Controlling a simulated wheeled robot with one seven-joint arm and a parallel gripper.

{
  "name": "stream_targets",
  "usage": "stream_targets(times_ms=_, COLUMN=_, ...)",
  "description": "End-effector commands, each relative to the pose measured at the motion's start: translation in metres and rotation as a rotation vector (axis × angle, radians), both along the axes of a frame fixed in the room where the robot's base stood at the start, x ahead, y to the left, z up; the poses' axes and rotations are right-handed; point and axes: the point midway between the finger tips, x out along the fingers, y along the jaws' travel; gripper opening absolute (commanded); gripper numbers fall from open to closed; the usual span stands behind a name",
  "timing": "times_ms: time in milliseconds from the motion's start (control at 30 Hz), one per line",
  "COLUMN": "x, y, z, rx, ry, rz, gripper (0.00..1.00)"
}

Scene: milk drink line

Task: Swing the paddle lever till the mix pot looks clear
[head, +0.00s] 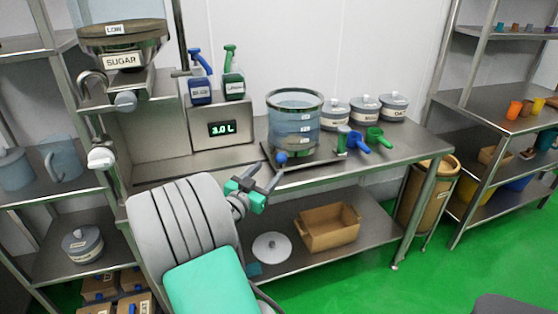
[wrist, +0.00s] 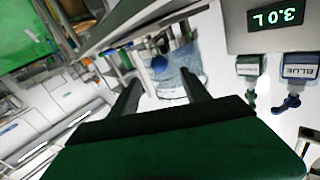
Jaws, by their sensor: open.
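The mix pot (head: 293,125) is a clear round vessel with a dark rim, standing on the bench; it holds pale bluish, see-through liquid and carries small labels. The paddle lever's blue knob (head: 281,157) sits low at the pot's front. My gripper (head: 267,174) is open and empty just in front of and below the knob, apart from it. In the wrist view, which is upside down, the blue knob (wrist: 159,64) lies beyond and between my two fingers (wrist: 159,92), with the pot (wrist: 185,75) behind it. The lever's arm is too small to make out.
A display (head: 222,128) reads 3.0 L left of the pot. Blue (head: 200,85) and green (head: 233,80) spray bottles stand on it. Lidded tubs (head: 364,108) and blue and green scoops (head: 375,138) stand right. A cardboard box (head: 328,228) is on the lower shelf.

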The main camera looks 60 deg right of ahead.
Motion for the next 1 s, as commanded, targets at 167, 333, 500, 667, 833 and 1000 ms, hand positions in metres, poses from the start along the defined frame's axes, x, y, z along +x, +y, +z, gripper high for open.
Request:
stream_targets(times_ms=167, x=-0.001, y=-0.014, z=0.001, rx=-0.001, ry=-0.064, rz=-0.003, gripper=0.55)
stream_targets(times_ms=333, x=-0.004, y=-0.048, z=0.001, rx=0.001, ry=-0.063, rz=-0.005, gripper=0.55)
stream_targets(times_ms=500, x=-0.004, y=-0.072, z=0.000, rx=0.002, ry=-0.061, rz=-0.002, gripper=0.55)
stream_targets(times_ms=667, x=-0.003, y=-0.078, z=0.000, rx=0.002, ry=-0.061, rz=0.000, gripper=0.55)
stream_targets(times_ms=833, x=-0.003, y=-0.078, z=-0.001, rx=0.002, ry=-0.061, rz=0.000, gripper=0.53)
stream_targets(times_ms=1000, x=-0.003, y=-0.078, z=-0.001, rx=0.002, ry=-0.061, rz=0.000, gripper=0.39)
